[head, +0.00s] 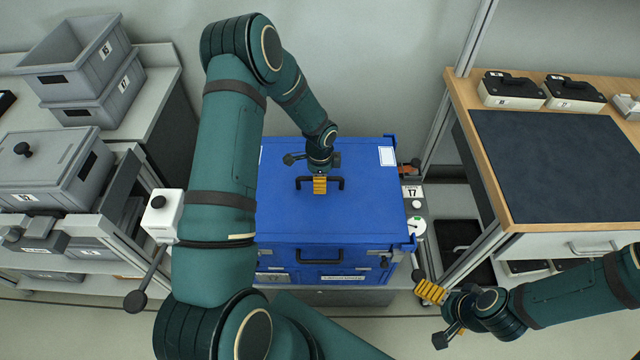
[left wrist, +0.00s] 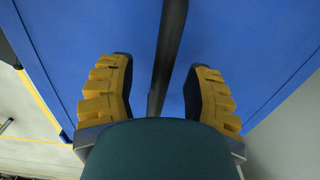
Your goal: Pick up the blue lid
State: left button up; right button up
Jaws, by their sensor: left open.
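The blue lid (head: 285,218) lies on top of a blue box in the middle of the head view. A black bar handle (head: 339,182) stands on the lid. My left gripper (head: 319,187) points down at this handle. In the left wrist view, the open yellow-padded fingers (left wrist: 158,95) stand on either side of the handle bar (left wrist: 169,40), with a gap to each. The left arm hides part of the lid's back and left side. My right gripper (head: 430,292) is low at the right, clear of the box; its finger gap is not readable.
The blue box front (head: 340,274) has another black handle. Left, a bench holds grey bins (head: 75,55) and a grey lidded bin (head: 45,175). Right, a wooden table (head: 505,205) carries a dark mat (head: 555,160) and black-topped cases (head: 512,88). A post stands between box and table.

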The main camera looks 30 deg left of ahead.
pick_arm(q)
grip_shut()
jog(key=shift+r, duration=0.1)
jog(key=shift+r, duration=0.1)
